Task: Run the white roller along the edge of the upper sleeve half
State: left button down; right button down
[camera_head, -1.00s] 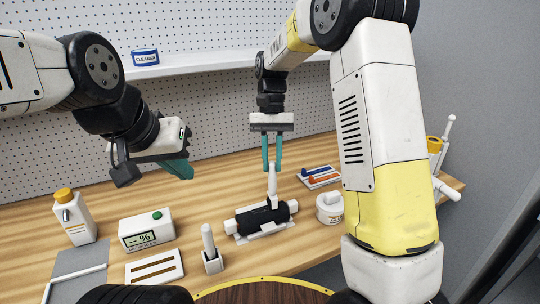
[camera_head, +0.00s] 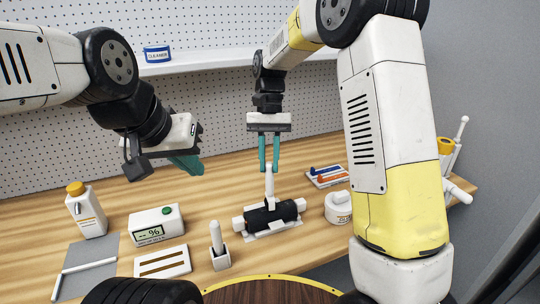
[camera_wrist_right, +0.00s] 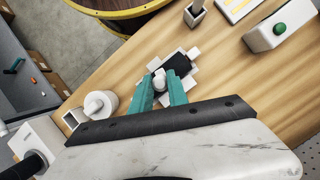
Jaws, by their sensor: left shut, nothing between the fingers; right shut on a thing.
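The white roller (camera_head: 269,186) stands upright between the teal fingers of my right gripper (camera_head: 268,168), which is shut on its handle. Its lower end is at the black upper sleeve half (camera_head: 287,211), near its middle; I cannot tell whether it touches the edge. The sleeve sits around a white pipe on a white cradle on the bench. In the right wrist view, the roller's top (camera_wrist_right: 159,77) shows between the fingertips (camera_wrist_right: 160,90), beside the black sleeve (camera_wrist_right: 179,64). My left gripper (camera_head: 188,164) is shut and empty, above the bench at left.
A meter with a green button (camera_head: 157,225), a slotted white tray (camera_head: 162,262) and a holder with a white handle (camera_head: 218,247) stand left of the sleeve. A white pot (camera_head: 338,208) is close on its right. A bottle (camera_head: 86,212) stands far left.

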jog(key=shift+a, duration=0.15)
jog(key=shift+s+a, duration=0.3)
jog(key=shift+a, duration=0.4)
jog(key=shift+s+a, duration=0.3)
jog(key=shift+a, duration=0.45)
jog(key=shift+s+a, duration=0.3)
jog(key=shift+a, duration=0.35)
jog(key=shift+s+a, duration=0.25)
jog(key=shift+a, duration=0.35)
jog(key=shift+d, duration=0.1)
jog(key=shift+w+d, duration=0.3)
jog(key=shift+d, duration=0.45)
jog(key=shift+w+d, duration=0.3)
jog(key=shift+d, duration=0.5)
